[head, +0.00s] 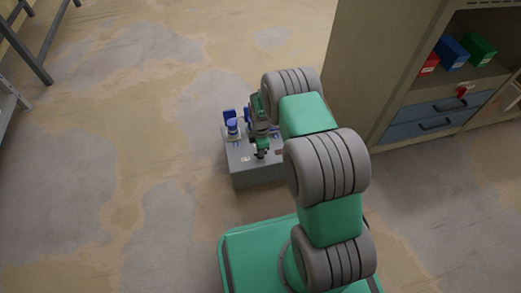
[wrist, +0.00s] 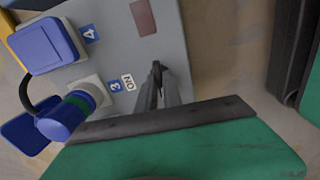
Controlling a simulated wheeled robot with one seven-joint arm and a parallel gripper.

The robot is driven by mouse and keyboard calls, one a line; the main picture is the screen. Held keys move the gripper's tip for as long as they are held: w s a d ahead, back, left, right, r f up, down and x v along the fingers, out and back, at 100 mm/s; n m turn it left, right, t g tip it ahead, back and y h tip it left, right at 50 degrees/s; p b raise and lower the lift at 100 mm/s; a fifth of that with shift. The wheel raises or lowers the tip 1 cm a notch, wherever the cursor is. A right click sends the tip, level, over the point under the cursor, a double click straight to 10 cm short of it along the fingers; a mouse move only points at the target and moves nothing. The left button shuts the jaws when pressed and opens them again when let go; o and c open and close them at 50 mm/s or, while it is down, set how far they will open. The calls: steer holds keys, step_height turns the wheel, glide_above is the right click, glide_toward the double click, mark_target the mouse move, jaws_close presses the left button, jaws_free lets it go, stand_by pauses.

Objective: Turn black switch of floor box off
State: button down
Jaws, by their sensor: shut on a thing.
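The grey floor box (head: 262,178) sits on the floor in front of my base in the head view. Its top face (wrist: 182,35) fills the upper left of the wrist view. My gripper (head: 262,153) is down at the box top. In the wrist view its narrow dark fingers (wrist: 159,78) are close together at the face, right beside the white "ON" label (wrist: 128,82). They are shut on the black switch, which is mostly hidden between them, so its exact position cannot be told.
A blue-lidded socket (wrist: 46,46) marked 4 and a blue plug (wrist: 66,115) in socket 3 stand left of my fingers. A reddish plate (wrist: 144,17) lies on the box face.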

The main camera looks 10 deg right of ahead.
steer(key=shift+a+n, duration=0.1)
steer(key=shift+n, duration=0.3)
steer(key=c, duration=1.7)
jaws_free()
steer(key=shift+o, duration=1)
step_height(320, 180, up, 8)
steer(key=p, duration=0.3)
steer(key=shift+f, duration=0.1)
